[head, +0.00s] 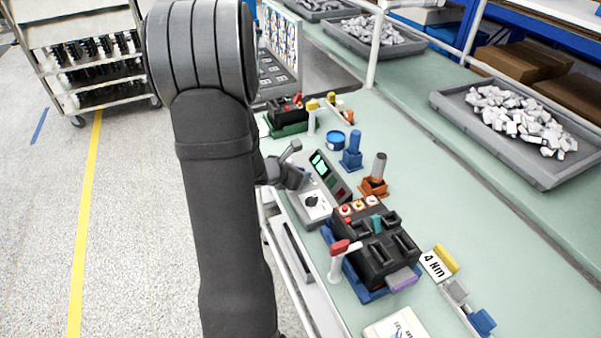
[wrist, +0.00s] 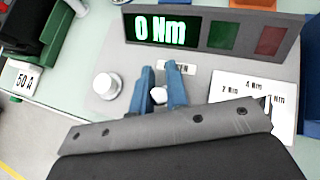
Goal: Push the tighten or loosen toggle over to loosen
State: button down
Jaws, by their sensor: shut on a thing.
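The grey tester panel (head: 337,188) stands on the bench; in the wrist view its face (wrist: 205,62) fills the middle. Its display (wrist: 162,31) reads 0 Nm. My gripper (wrist: 160,70) has its two blue fingers close together over the panel, shut on the small white-tipped toggle (wrist: 158,95). A label (wrist: 180,68) just beyond the fingers is partly covered; its visible end reads "EN". I cannot tell which way the toggle leans. In the head view my gripper (head: 303,178) is at the panel's left side, and the toggle is hidden.
A white round knob (wrist: 107,85) is left of the fingers, and a dial marked in Nm (wrist: 235,92) is to the right. The black breaker block (head: 375,245) in a blue holder stands nearer on the bench. A blue post (head: 352,152) and orange holder (head: 374,187) stand behind the panel.

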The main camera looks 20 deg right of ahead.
jog(key=c, duration=1.4)
grip_release()
jog(key=shift+c, duration=0.2)
jog(key=v, duration=1.7)
jog(key=shift+s+a+r, duration=0.15)
